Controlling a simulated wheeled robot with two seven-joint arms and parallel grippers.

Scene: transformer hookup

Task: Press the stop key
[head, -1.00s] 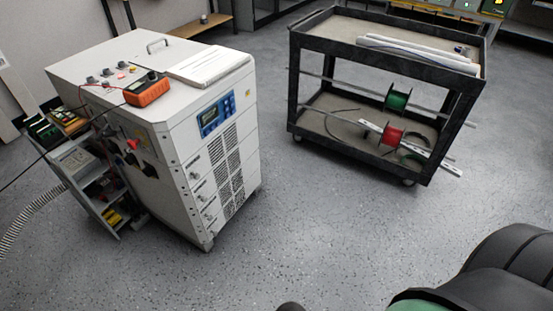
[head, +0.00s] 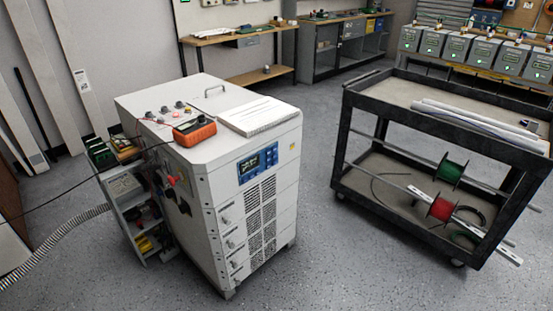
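A white cabinet unit (head: 215,185) stands on the floor left of the middle in the head view. Its front carries a blue control panel (head: 258,164) with a small dark display and several keys at the display's right. The keys are too small to tell which one is the stop key. A red knob (head: 172,180) sits on the cabinet's left side. Neither of my grippers is in view.
An orange meter (head: 194,131) and a paper stack (head: 258,116) lie on the cabinet top. A black cart (head: 400,125) with wire spools stands at the right. A ribbed hose (head: 60,240) runs along the floor at left. Floor between cabinet and cart is clear.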

